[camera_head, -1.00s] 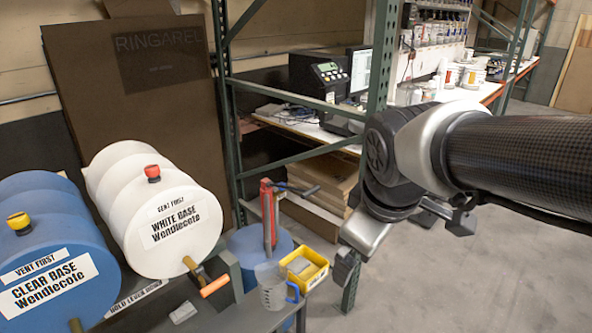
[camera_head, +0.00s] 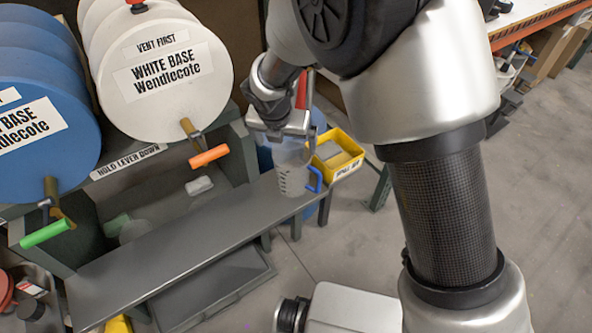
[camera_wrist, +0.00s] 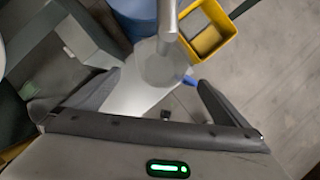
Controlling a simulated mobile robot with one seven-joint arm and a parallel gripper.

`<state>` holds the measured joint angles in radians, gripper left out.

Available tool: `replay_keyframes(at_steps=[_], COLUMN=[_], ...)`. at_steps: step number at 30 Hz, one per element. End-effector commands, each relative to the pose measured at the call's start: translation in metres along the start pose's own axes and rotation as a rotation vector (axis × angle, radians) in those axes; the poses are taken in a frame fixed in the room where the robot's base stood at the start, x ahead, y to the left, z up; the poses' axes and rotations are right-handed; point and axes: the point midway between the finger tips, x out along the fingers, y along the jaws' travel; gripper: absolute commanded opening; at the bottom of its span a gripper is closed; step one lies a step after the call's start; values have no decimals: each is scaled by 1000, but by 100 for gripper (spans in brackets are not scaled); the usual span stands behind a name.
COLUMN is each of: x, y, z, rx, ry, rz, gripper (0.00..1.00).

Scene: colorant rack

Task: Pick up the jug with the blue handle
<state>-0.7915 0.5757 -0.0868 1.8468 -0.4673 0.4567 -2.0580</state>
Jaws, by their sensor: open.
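The translucent grey jug (camera_head: 292,180) stands upright at the far right end of the grey bench, with its blue handle (camera_head: 315,180) on its right side. My gripper (camera_head: 282,132) is over the jug in the head view and covers its top. In the wrist view the jug (camera_wrist: 158,70) lies ahead, between the lines of my two spread fingers (camera_wrist: 160,82), with the blue handle (camera_wrist: 190,81) near the right fingertip. The gripper is open and empty. I cannot tell whether a finger touches the jug.
A yellow bin (camera_head: 338,155) stands close behind and right of the jug. The white drum (camera_head: 160,75) with an orange-handled tap (camera_head: 208,156) is to the left. A small pale block (camera_head: 199,186) lies below that tap. The grey bench (camera_head: 180,235) is clear left of the jug.

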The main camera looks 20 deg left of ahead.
Motion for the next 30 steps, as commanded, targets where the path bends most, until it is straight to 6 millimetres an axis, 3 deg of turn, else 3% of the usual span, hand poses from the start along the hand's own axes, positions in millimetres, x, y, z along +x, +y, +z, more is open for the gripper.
replay_keyframes(at_steps=[1,6,14,22,30], x=[16,46,65,104,112], y=[0,-1,-2,-5,-4], z=[-2,-2,0,2,3], rx=[1,3,4,4,5], ry=[2,2,1,1,0], rz=[-3,-2,-2,-2,0], gripper=[100,100,100,100,100])
